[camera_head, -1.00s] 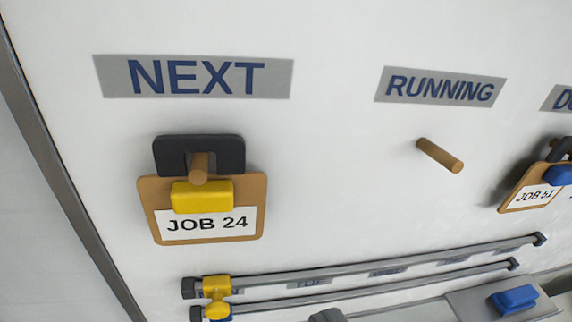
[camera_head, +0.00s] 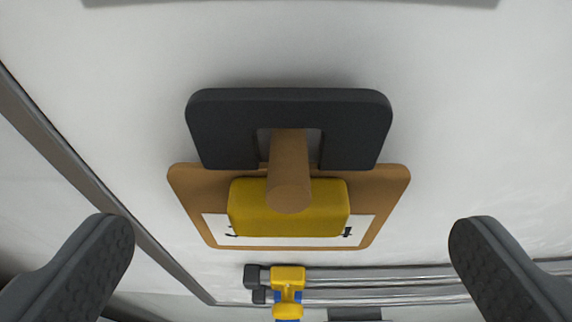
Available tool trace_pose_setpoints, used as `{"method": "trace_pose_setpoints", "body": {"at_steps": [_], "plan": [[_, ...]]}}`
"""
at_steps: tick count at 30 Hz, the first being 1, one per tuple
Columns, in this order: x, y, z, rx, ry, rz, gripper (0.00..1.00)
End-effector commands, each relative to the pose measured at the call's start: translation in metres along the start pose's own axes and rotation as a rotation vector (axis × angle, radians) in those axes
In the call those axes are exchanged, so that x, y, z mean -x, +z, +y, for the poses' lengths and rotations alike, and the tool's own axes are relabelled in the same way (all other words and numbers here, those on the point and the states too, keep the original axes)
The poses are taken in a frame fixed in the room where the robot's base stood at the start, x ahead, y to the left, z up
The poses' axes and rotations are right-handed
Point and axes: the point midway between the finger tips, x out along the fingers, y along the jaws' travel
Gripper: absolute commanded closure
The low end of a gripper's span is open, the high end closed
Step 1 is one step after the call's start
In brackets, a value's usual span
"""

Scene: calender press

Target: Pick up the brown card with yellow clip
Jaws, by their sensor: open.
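The brown card (camera_head: 190,188) hangs on a wooden peg (camera_head: 289,175) on the white board, centred in view. Its black hanger (camera_head: 225,125) sits around the peg, above the card. The yellow clip (camera_head: 325,212) is on the card's front, below and partly behind the peg end. It hides most of the white label. My gripper (camera_head: 290,265) is open, with one finger at the lower left and one at the lower right. The card lies between and above the fingers in the picture, and neither finger touches it.
Below the card, horizontal grey rails (camera_head: 400,280) run to the right, with a yellow slider (camera_head: 288,276) and blue part at their left end. A grey board edge (camera_head: 60,150) slants down the left. A grey label strip crosses the top. The board beside the card is clear.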

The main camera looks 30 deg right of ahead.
Motion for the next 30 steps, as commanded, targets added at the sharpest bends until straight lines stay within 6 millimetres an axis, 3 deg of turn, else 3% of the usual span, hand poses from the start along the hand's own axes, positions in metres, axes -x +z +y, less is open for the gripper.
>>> {"method": "trace_pose_setpoints", "body": {"at_steps": [12,19,20,23,30], "plan": [[-0.046,0.002,-0.003,0.0,-0.001,-0.001,0.0],[-0.048,0.002,-0.003,0.0,-0.002,0.001,0.0],[-0.048,0.001,-0.003,0.0,-0.002,0.001,0.03],[-0.048,0.001,-0.003,0.0,-0.002,0.001,0.31],[-0.048,0.001,-0.004,0.0,-0.002,0.001,0.31]]}}
